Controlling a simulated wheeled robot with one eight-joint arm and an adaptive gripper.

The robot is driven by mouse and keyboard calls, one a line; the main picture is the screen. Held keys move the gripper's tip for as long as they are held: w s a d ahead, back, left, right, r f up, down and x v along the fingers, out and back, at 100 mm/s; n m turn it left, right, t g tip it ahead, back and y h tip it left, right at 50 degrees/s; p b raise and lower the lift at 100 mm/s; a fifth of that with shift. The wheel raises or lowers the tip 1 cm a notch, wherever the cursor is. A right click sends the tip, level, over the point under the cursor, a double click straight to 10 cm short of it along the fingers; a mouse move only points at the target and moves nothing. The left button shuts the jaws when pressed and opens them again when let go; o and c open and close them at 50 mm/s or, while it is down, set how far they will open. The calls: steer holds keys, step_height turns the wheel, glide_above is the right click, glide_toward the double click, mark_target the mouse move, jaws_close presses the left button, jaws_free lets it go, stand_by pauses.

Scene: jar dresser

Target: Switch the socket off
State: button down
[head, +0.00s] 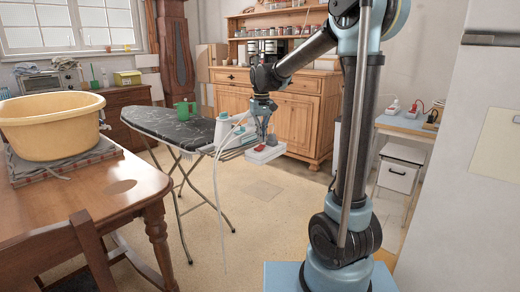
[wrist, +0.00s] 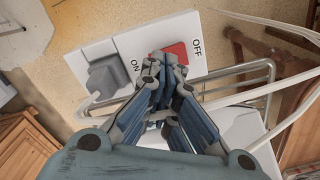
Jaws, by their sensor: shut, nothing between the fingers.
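The socket is a white block (wrist: 118,45) with a grey plug (wrist: 107,75) in one end and a red rocker switch (wrist: 179,52) at the other, between the printed words ON and OFF. In the head view the socket (head: 268,155) sits at the ironing board's right end. My gripper (wrist: 165,58) is shut and empty. Its fingertips are over the ON side of the red switch and hide part of it. I cannot tell whether they touch it or which way the rocker is tilted. In the head view my gripper (head: 265,134) points down above the socket.
A pale cord (head: 217,190) hangs there. A wooden table (head: 130,180) with a yellow basin (head: 52,125) stands left. The floor in front is clear.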

mark_target(261, 146)
steer(key=shift+f, duration=1.25)
stand_by(1.0)
steer(key=shift+r, duration=3.5)
steer(key=s+d+f+m+t, duration=0.15)
steer(key=s+d+f, duration=0.25)
steer(key=s+d, duration=1.1)
steer(key=s+d+f+m, duration=0.1)
steer(key=s+d+f, duration=0.2)
steer(key=s+f, duration=0.4)
steer(key=s+d+f+m, duration=0.1)
steer(key=s+d+f, duration=0.2)
steer(key=s+f, duration=0.4)
steer(key=s, duration=0.2)
steer(key=shift+s+d+f+m+t, duration=0.2)
steer(key=shift+s+d+m+t, duration=0.15)
